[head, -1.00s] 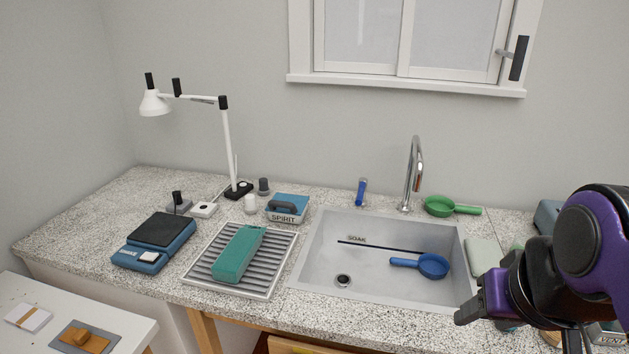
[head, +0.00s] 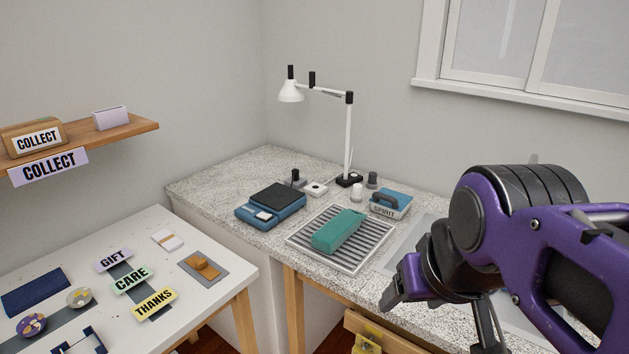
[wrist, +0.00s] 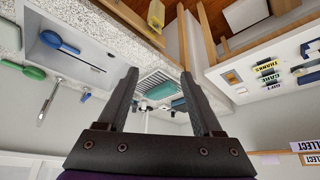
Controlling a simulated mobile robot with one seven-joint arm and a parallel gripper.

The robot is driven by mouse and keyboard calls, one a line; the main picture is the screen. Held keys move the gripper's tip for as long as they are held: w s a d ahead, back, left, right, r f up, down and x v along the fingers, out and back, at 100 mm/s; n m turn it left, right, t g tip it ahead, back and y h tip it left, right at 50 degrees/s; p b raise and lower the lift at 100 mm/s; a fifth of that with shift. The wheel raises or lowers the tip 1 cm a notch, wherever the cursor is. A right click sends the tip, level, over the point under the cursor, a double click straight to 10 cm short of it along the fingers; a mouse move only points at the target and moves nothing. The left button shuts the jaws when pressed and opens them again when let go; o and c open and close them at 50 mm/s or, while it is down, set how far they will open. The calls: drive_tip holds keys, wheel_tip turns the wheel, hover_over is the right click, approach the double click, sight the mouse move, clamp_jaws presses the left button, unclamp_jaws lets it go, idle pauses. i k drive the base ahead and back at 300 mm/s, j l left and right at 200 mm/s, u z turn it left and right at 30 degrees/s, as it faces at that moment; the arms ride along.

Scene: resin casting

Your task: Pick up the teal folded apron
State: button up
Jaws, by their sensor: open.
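The teal folded apron (head: 338,231) lies on a grey ribbed drain tray (head: 368,262) on the speckled counter. In the wrist view the apron (wrist: 179,104) shows far off between the fingers, close to the right one. My gripper (wrist: 168,75) is open and empty in the wrist view. In the head view my gripper (head: 392,290) is to the right of the apron and apart from it, nearer the camera. My arm hides much of the sink.
A blue scale (head: 270,207) stands left of the tray, and a blue SPIRIT container (head: 390,204) stands behind it to the right. A white lamp (head: 348,140) rises behind the tray. A white table (head: 215,240) with several small items is at the left.

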sight(329, 237)
drive_tip(key=i+j+z, duration=0.25)
drive_tip(key=j, duration=0.2)
drive_tip(key=j+z, duration=0.25)
drive_tip(key=j, duration=0.2)
drive_tip(key=i+j+z, duration=0.2)
drive_tip(key=j, duration=0.3)
drive_tip(key=k+j+z, duration=0.2)
drive_tip(key=k, duration=0.15)
drive_tip(key=i+l+u, duration=0.15)
drive_tip(key=i+l, duration=0.05)
drive_tip(key=i, duration=0.1)
